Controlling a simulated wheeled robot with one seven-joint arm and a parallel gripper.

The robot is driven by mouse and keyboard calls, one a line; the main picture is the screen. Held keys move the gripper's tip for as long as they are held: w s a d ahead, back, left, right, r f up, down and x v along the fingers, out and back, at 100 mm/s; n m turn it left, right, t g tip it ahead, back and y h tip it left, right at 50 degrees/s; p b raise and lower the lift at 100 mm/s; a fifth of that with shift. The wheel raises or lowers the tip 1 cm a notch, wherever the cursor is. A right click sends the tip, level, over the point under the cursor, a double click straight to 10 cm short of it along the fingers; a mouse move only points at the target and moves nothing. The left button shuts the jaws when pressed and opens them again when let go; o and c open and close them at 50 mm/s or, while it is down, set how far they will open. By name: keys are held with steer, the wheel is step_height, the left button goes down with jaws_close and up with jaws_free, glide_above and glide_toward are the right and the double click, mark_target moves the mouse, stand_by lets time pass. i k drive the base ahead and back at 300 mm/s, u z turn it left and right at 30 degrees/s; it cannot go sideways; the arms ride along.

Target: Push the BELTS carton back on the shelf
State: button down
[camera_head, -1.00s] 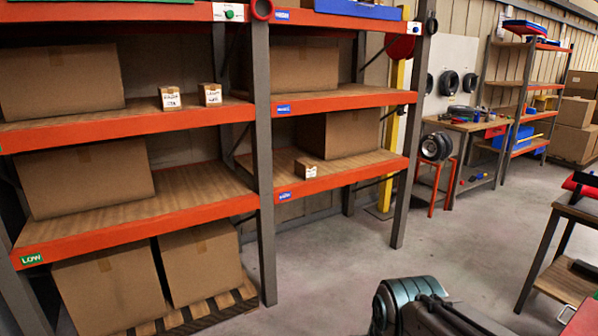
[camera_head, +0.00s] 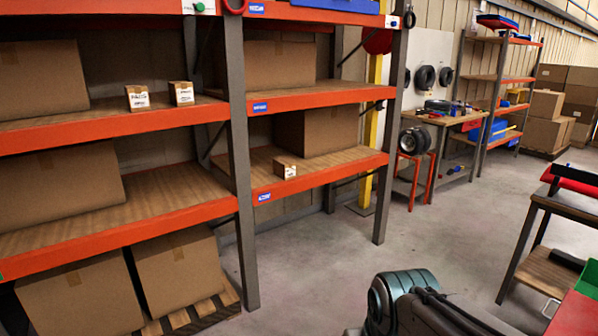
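Three small labelled cartons stand on the orange-edged racks, and I cannot read which one says BELTS. Two are side by side near the front edge of the left bay's middle shelf: the left small carton (camera_head: 137,98) and the right small carton (camera_head: 181,93). A third small carton (camera_head: 285,168) sits near the front edge of the right bay's lower shelf (camera_head: 330,174). All three rest upright and nothing touches them. My gripper is not in view; only a dark teal part of my arm shows at the bottom, well apart from the shelves.
Large brown boxes fill much of the shelves, including one (camera_head: 318,130) behind the third small carton. A grey upright post (camera_head: 239,170) divides the bays. Clear concrete floor (camera_head: 320,265) lies before the rack. A dark worktable (camera_head: 560,205) stands at the right.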

mark_target(284, 168)
steer(key=z, duration=0.4)
steer(key=i, duration=1.8)
steer(key=u, duration=0.2)
steer(key=i, duration=2)
steer(key=u, duration=0.7)
